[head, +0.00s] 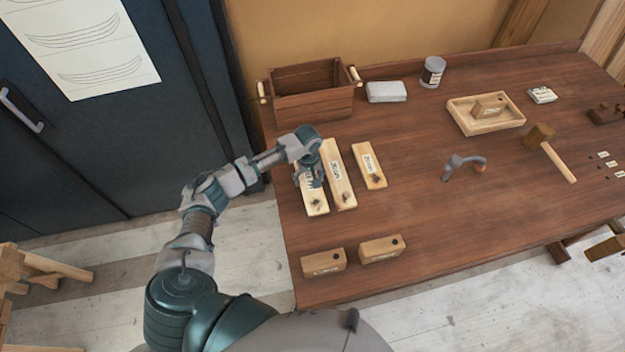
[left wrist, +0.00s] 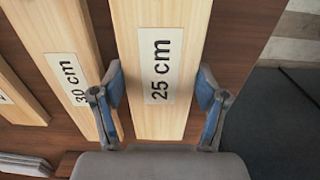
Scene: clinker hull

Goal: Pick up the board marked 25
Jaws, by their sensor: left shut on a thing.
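The board marked 25 cm (left wrist: 160,22) is a pale wooden plank with a white label, between the two fingers of my left gripper (left wrist: 161,104) in the left wrist view. In the head view it is the leftmost of three boards (head: 317,207), near the table's left edge. My left gripper (head: 310,179) is shut on it from above and hides part of it. The board marked 30 cm (left wrist: 75,70) lies close beside it, next to one finger; it also shows in the head view (head: 340,183). My right gripper is not in view.
A third board (head: 369,166) lies right of these. Two wooden blocks (head: 323,262) (head: 381,249) sit at the front edge. A wooden crate (head: 312,92) stands behind. A tray (head: 465,125), clamp-like tool (head: 462,165) and mallet (head: 548,150) lie right. The table's middle front is clear.

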